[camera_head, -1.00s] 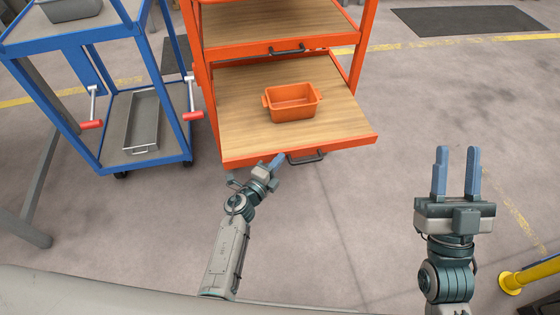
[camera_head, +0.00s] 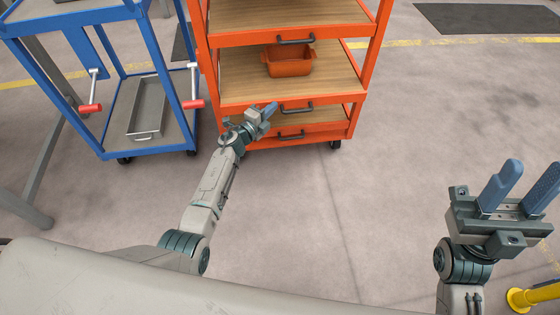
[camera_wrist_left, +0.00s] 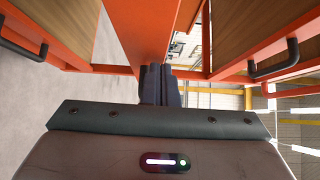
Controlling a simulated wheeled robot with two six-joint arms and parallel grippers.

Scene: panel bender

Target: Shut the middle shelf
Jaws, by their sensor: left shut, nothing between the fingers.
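The orange cart's middle shelf (camera_head: 240,82), with a wooden top, carries an orange bin (camera_head: 289,62). My right gripper (camera_head: 520,185) is open and empty at the right, away from the cart.
The cart's top shelf (camera_head: 290,14) and a bottom shelf (camera_head: 325,133) each have a black handle. A yellow post (camera_head: 535,298) is at lower right. Floor in the middle is clear.

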